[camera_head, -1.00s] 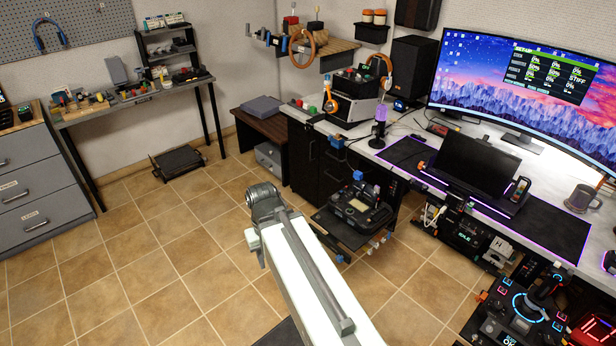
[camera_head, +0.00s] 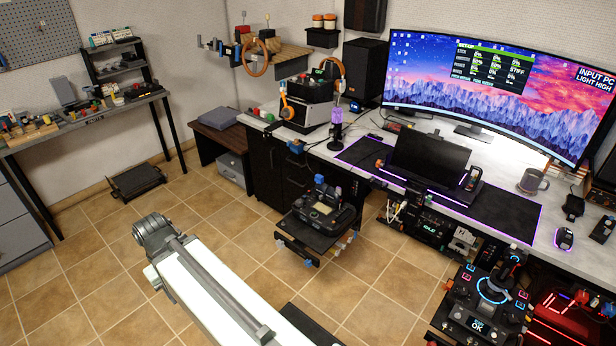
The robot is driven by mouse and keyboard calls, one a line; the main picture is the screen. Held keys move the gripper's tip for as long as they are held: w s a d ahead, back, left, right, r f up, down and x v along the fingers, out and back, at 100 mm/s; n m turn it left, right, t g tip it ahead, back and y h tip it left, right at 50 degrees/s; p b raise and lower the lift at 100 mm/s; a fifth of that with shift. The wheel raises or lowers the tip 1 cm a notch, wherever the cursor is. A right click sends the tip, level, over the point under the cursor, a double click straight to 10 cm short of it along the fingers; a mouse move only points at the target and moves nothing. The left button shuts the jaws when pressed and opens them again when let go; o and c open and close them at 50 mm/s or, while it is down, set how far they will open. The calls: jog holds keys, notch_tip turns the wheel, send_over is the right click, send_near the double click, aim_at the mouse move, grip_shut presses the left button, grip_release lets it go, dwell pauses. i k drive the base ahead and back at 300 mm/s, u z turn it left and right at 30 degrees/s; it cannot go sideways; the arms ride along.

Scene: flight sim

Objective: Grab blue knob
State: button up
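Several small blue parts show, and I cannot tell for sure which is the blue knob. One blue cap (camera_head: 319,179) tops a short stick on the black control unit (camera_head: 325,212), on a low pull-out shelf. A blue block (camera_head: 296,146) sits at the desk's left front edge. My white and grey arm runs from the bottom middle to a grey joint at the left, over the floor and left of the shelf. My gripper is not visible.
The desk (camera_head: 325,152) holds a curved monitor (camera_head: 480,85), a laptop (camera_head: 430,160) and a mug (camera_head: 532,181). A lit control panel (camera_head: 485,300) is at lower right. A black flat tray (camera_head: 137,181) lies on the floor.

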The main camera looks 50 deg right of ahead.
aim_at(320, 179)
jog(key=i, duration=1.55)
jog(key=z, duration=0.05)
